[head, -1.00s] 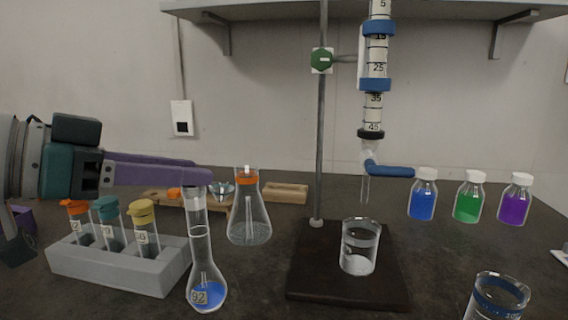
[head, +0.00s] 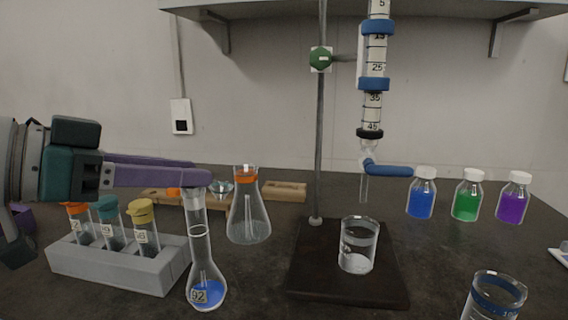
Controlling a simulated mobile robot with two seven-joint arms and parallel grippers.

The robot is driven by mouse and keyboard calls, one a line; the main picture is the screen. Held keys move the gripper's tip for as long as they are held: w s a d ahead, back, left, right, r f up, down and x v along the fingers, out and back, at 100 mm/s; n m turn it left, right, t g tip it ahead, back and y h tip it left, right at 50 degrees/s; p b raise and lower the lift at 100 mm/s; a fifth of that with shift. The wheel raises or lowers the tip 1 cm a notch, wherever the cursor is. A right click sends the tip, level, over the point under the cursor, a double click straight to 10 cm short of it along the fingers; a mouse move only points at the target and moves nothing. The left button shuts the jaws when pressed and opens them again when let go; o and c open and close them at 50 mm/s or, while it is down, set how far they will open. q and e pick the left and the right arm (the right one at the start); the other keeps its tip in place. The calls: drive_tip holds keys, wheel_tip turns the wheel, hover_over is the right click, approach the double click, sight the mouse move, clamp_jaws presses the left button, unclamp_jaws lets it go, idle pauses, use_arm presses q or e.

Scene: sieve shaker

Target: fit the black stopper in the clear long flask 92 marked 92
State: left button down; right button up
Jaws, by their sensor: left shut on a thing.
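The clear long flask 92 (head: 206,272) stands upright at the front left, with blue liquid in its bulb and a label reading 92. My left gripper (head: 206,174) reaches in from the left, its purple fingers right at the top of the flask's neck. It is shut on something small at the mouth. The black stopper cannot be made out clearly; the fingers hide most of that spot, and I cannot tell how deep it sits. My right gripper is not in view.
A grey rack (head: 115,268) with several capped tubes stands close left of the flask. An orange-topped conical flask (head: 248,218) is just behind right. A stand base (head: 340,288) carries a beaker (head: 358,246). Another beaker (head: 494,297) is front right; coloured bottles (head: 468,197) stand behind.

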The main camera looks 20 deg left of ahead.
use_arm(q)
drive_tip(key=shift+c, duration=2.2)
unclamp_jaws()
drive_tip(key=shift+r, duration=0.15)
wheel_tip(320, 180, up, 6)
drive_tip(key=p, duration=0.6)
